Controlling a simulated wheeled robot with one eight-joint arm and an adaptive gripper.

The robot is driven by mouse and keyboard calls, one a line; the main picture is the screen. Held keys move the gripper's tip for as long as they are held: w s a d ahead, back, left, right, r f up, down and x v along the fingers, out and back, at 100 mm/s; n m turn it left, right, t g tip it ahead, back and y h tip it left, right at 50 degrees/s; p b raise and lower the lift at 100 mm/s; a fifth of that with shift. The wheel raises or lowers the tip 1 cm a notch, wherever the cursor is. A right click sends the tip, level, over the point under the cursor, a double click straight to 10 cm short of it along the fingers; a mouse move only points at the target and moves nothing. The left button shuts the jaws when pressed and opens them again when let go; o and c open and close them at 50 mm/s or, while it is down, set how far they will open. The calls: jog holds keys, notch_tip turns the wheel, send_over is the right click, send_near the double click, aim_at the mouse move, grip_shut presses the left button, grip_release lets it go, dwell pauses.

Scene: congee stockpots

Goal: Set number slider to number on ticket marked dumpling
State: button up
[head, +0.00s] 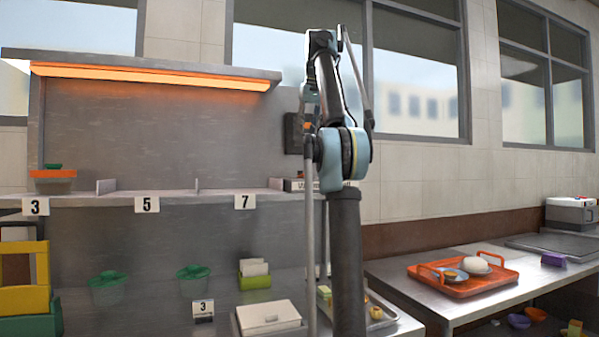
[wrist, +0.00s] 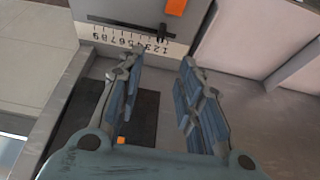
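The number slider (wrist: 120,34) is in the wrist view, a pale strip with a row of upside-down digits and a dark rail. A black knob (wrist: 163,31) sits towards the right end of the row; I cannot tell exactly which digit it marks. My gripper (wrist: 161,58) is open and empty, its two fingers apart, below the strip in the picture and not clearly touching it. In the head view the slider's box (head: 292,184) is partly hidden behind my arm. White tickets (head: 254,267) stand in a green holder (head: 255,282); no dumpling mark is readable.
The shelf (head: 75,200) carries labels 3 (head: 36,206), 5 (head: 147,205) and 7 (head: 244,202). A card with 3 (head: 203,308) stands on the lower counter by a white box (head: 268,316). An orange tray (head: 462,286) with dishes lies on the right counter. An orange block (wrist: 175,6) is above the slider.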

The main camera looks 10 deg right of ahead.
jog(key=x, duration=1.7)
jog(key=shift+a+f, duration=0.15)
jog(key=shift+f, duration=0.05)
jog(key=shift+c, duration=0.3)
grip_shut()
